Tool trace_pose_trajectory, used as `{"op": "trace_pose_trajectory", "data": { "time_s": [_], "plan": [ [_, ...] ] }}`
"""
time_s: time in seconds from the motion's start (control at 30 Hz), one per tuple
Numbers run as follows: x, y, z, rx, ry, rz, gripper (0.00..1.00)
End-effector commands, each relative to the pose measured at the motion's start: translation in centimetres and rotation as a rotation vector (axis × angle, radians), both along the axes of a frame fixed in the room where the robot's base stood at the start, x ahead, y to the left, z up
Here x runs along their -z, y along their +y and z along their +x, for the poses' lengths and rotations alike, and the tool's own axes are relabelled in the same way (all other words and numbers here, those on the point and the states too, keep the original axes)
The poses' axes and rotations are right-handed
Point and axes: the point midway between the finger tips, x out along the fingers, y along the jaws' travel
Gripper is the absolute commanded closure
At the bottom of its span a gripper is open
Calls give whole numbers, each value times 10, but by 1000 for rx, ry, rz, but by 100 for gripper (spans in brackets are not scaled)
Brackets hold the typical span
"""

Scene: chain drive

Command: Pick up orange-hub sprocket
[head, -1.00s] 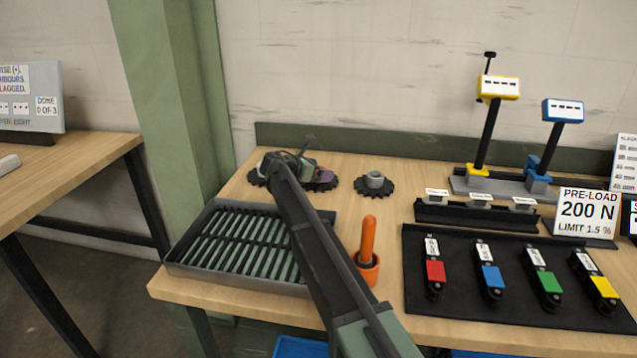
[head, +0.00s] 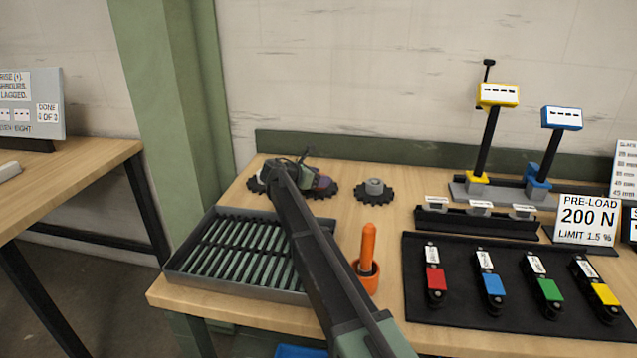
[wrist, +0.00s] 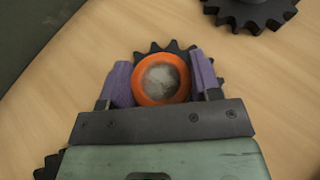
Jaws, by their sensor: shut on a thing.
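The orange-hub sprocket shows in the wrist view (wrist: 163,82) as an orange ring with a grey centre, with dark teeth behind it. My gripper (wrist: 162,78) has its two purple fingers on either side of the hub and is shut on it. In the head view my gripper (head: 318,182) is at the back left of the bench, over the sprocket (head: 330,193). There my gripper hides most of the hub, and dark teeth show beside it. I cannot tell whether the sprocket is clear of the bench.
A grey-hub sprocket (head: 374,190) lies just right of my gripper. Another dark sprocket (head: 254,184) lies to the left, partly hidden. A slatted tray (head: 185,272) and an orange-handled tool in a cup (head: 368,275) stand in front. A black mat (head: 460,300) lies to the right.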

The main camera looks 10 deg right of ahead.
Motion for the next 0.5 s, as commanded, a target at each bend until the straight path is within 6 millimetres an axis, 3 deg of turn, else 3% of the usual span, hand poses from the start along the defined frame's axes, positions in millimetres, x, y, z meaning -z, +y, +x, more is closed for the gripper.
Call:
{"op": "trace_pose_trajectory", "data": {
  "time_s": [0.27,0.5],
  "plan": [
    [-18,0,0,0,0,-2,100],
    [-65,0,0,0,0,-2,100]
  ]
}}
